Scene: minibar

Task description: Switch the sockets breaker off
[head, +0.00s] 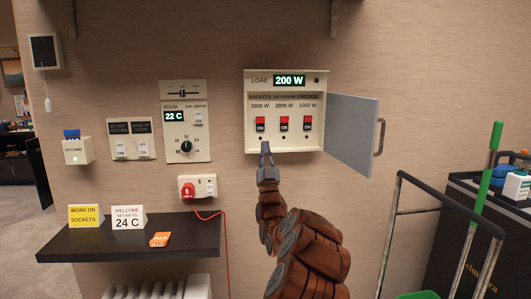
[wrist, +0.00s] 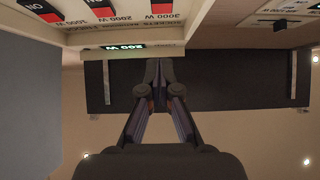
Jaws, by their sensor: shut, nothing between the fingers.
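The breaker box (head: 250,97) hangs open on the wall, with a LOAD display (head: 289,80) reading 200 W. The sockets breaker (head: 260,125), marked 3000 W, is the leftmost of three. It has a red upper part and shows ON. My gripper (head: 265,147) is shut and empty, with its tips just below the sockets breaker, near the box's lower edge. In the wrist view the gripper (wrist: 159,66) points upward, and the sockets breaker (wrist: 163,7) shows upside down at the top edge. I cannot tell whether the tips touch the box.
The bathroom breaker (head: 284,124) and fridge breaker (head: 308,123) show ON. The grey box door (head: 351,132) stands open to the right. A dark shelf (head: 130,241) with signs is at lower left. A trolley with a metal frame (head: 440,205) stands right.

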